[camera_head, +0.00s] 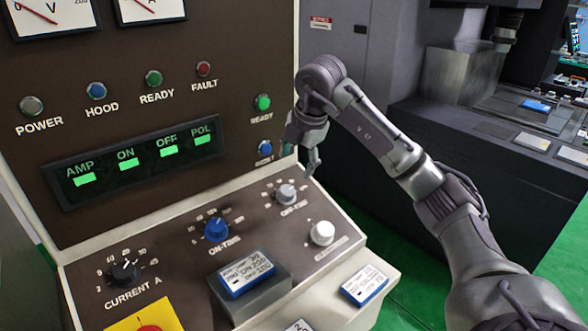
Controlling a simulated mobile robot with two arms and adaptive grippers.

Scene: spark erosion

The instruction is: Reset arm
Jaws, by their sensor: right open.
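My right arm comes in from the lower right and bends over the control console. Its gripper (312,160) is open and empty, pointing down just above the right part of the console slope, near the grey off-time knob (286,194). I cannot tell its exact height above the panel; it appears apart from the knob. The blue on-time knob (216,229), the black current knob (125,271) and a white knob (322,233) sit on the same slope. My left gripper is not in the view.
The upright panel carries a green-lit display (136,161), several indicator lamps and two meters. Blue-edged cards (247,273) lie at the console's front, with another card (364,285) beside. A dark machine (400,60) stands at the right. Green floor (412,300) shows between.

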